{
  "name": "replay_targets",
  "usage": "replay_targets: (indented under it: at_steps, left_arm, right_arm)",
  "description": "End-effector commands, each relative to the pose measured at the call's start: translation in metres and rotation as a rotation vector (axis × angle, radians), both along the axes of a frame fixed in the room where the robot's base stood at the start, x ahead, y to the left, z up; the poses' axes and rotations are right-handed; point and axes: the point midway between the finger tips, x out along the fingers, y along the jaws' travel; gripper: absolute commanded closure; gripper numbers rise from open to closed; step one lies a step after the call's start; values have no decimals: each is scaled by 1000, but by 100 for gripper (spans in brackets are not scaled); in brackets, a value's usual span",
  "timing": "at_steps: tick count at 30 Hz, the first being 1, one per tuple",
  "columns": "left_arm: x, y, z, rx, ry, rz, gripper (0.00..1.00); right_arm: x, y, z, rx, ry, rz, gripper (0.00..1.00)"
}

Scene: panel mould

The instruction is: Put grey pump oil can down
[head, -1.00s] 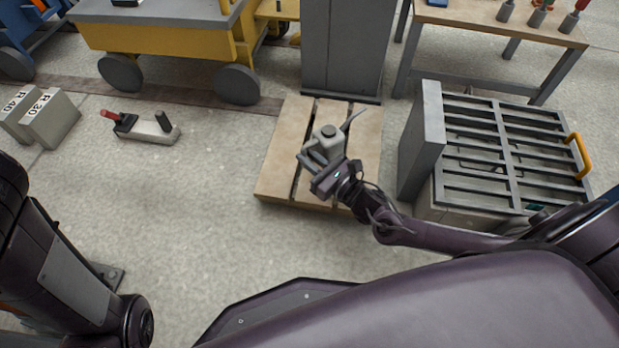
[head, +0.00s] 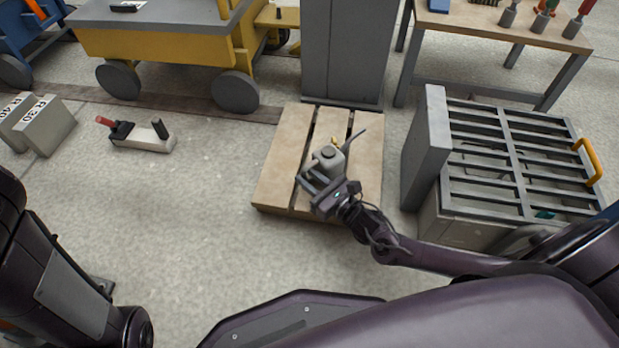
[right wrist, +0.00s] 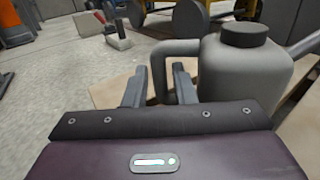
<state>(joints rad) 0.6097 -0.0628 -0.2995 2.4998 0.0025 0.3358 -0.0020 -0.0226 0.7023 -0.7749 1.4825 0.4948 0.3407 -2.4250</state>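The grey pump oil can (head: 327,160), with a dark cap and a thin spout pointing up right, is over the wooden pallet (head: 276,173). My right gripper (head: 313,183) is at its near left side. In the right wrist view the can (right wrist: 245,75) stands to the right, and its looped handle passes between the two fingers (right wrist: 158,85), which are close on either side of it. The can is upright. I cannot tell whether its base touches the pallet. My left arm shows at the left edge, but its gripper is out of view.
A grey cabinet (head: 342,50) stands directly behind the pallet. A slatted grey crate (head: 425,150) with a yellow handle is close on the right. A small yellow thing (head: 335,140) shows behind the can. The floor left of the pallet is clear up to a grey tool (head: 150,140).

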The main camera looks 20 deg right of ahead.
Motion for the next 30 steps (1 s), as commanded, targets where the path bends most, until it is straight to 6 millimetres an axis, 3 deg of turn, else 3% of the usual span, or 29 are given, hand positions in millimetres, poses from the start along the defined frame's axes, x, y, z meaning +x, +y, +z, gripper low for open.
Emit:
replay_targets:
  at_steps: [3,13,24,30]
  left_arm:
    - [0,0,0,-1,2,-1,53]
    - [3,0,7,-3,8,-1,53]
    - [11,-2,41,14,27,16,53]
    - [8,-1,53,13,19,16,53]
  right_arm:
    - [0,0,0,0,0,0,64]
    - [-6,-3,5,-1,2,0,64]
    - [-76,-31,7,-1,5,0,64]
    - [-103,-42,6,-1,2,-1,64]
